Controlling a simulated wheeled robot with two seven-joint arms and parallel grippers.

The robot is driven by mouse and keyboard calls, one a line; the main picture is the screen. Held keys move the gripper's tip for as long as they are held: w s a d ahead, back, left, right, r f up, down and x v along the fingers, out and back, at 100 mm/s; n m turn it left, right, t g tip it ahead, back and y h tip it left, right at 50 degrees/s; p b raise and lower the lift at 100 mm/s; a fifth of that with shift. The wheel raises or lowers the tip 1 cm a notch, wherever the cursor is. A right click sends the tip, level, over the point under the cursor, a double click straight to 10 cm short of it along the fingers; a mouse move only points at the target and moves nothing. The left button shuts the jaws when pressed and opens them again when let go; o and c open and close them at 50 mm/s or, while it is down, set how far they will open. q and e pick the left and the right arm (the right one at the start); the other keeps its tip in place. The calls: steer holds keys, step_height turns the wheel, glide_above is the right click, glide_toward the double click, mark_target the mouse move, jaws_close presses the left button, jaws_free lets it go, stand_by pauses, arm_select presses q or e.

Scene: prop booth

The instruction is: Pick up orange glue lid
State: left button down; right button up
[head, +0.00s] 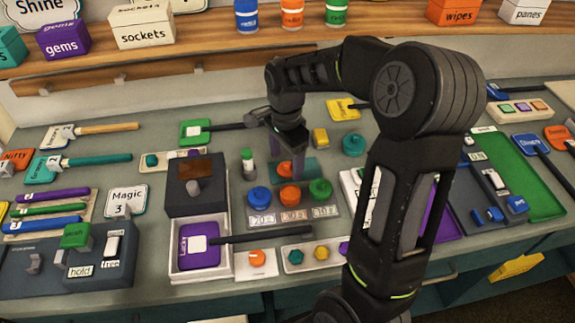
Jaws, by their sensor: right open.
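An orange round lid (290,195) sits in the middle of a row, between a blue lid (258,197) and a green lid (320,190), above small number labels. No "glue" wording is readable on it. My right gripper (294,172) points down just behind the row, above the orange lid in the picture, near a teal block and another small orange piece (284,168). It is open; I see nothing held, though its fingertips partly blend with the things behind. My left gripper is not in view.
A black box (196,186) and a white tray with a purple panel (201,268) stand left of the lids. A dark-handled tool lies in front. Another orange knob (257,259) is on a white plate. My right arm hides much of the right side.

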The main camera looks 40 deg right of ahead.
steer(key=shift+f, duration=0.7)
steer(key=shift+c, duration=0.2)
steer(key=c, duration=1.4)
